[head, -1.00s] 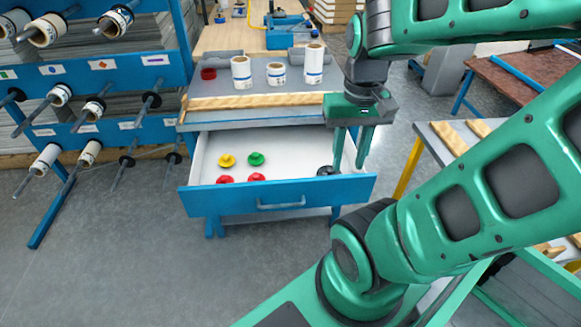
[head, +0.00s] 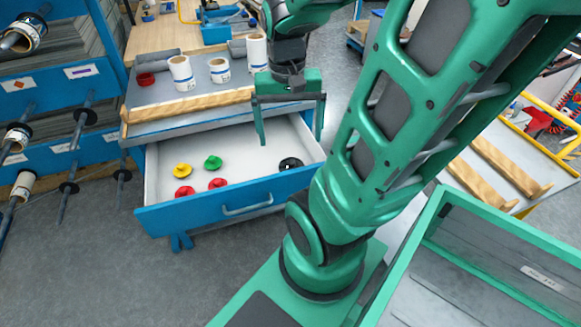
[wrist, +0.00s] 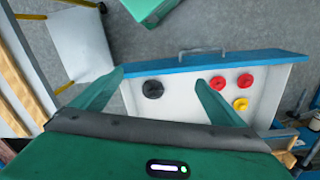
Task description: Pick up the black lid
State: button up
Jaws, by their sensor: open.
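The black lid (head: 290,164) lies in the right end of the open white drawer (head: 240,160), near its blue front panel. It also shows in the wrist view (wrist: 153,89), between my two fingers and a little beyond their tips. My gripper (head: 291,140) is open and empty, pointing down above the drawer's right end. It appears in the wrist view (wrist: 158,78) with its fingers spread wide to either side of the lid. The lid is apart from both fingers, and its height below them is hard to tell.
A yellow lid (head: 182,171), a green lid (head: 213,162) and two red lids (head: 217,183) lie in the drawer's left half. White rolls (head: 181,72) and a wooden bar (head: 190,103) are on the bench above.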

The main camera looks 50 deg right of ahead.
jog(key=w+d+f+m, duration=0.6)
jog(key=d+f, duration=0.1)
jog(key=d, duration=0.1)
jog(key=m, duration=0.5)
send_over(293, 161)
notch_tip(293, 161, down, 9)
jog(key=shift+w+a+f+y, duration=0.1)
jog(key=shift+w+f+y, duration=0.2)
jog(key=shift+w+f, duration=0.25)
notch_tip(293, 161, down, 5)
jog(key=shift+s+r, duration=0.1)
jog(key=shift+s, duration=0.05)
jog(key=shift+s+f, duration=0.15)
jog(key=shift+f, duration=1.2)
jog(key=shift+s+f, duration=0.15)
jog(key=shift+f, duration=1.15)
jog(key=shift+c, duration=0.3)
jog(key=c, duration=1.1)
